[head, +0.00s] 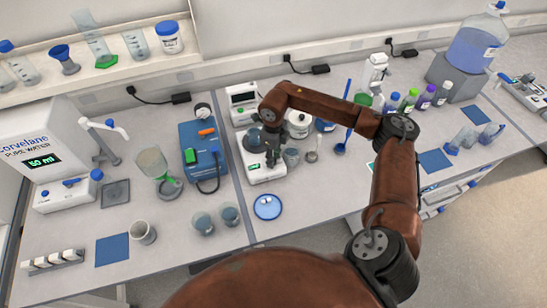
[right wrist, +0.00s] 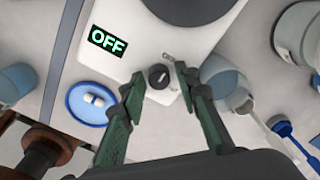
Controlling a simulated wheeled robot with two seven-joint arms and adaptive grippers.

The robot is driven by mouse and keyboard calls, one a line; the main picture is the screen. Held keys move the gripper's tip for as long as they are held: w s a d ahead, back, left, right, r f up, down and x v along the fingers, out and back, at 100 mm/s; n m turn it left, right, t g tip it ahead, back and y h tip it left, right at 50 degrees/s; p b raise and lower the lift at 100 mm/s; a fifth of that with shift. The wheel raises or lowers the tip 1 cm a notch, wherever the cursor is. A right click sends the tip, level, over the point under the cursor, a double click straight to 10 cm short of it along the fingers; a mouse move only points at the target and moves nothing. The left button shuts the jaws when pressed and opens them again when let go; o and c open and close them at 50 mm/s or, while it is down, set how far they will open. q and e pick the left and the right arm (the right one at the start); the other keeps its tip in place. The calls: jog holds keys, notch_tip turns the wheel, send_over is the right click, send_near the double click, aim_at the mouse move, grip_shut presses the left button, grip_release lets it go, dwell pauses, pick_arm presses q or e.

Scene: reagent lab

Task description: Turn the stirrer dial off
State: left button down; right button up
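The white stirrer (head: 262,170) stands on the bench in the middle of the head view, partly hidden by my right arm. In the right wrist view its front face (right wrist: 140,62) carries a lit display (right wrist: 108,41) that reads OFF. The small dark round dial (right wrist: 158,76) has a light pointer mark. My right gripper (head: 272,158) is over the stirrer's front. Its green fingers (right wrist: 158,80) are apart in the wrist view, one on each side of the dial. I see no clear contact with the dial. My left gripper is not in view.
A blue dish (head: 267,207) with white pills lies in front of the stirrer. A beaker (head: 291,157) stands close on its right, and a blue device (head: 202,150) on its left. Two beakers (head: 230,214) stand at the front left. Bare bench lies right of the dish.

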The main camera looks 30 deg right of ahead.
jog(key=shift+o, duration=0.7)
jog(key=shift+r, duration=0.2)
notch_tip(320, 180, up, 12)
jog(key=shift+f, duration=0.2)
jog(key=shift+r, duration=0.1)
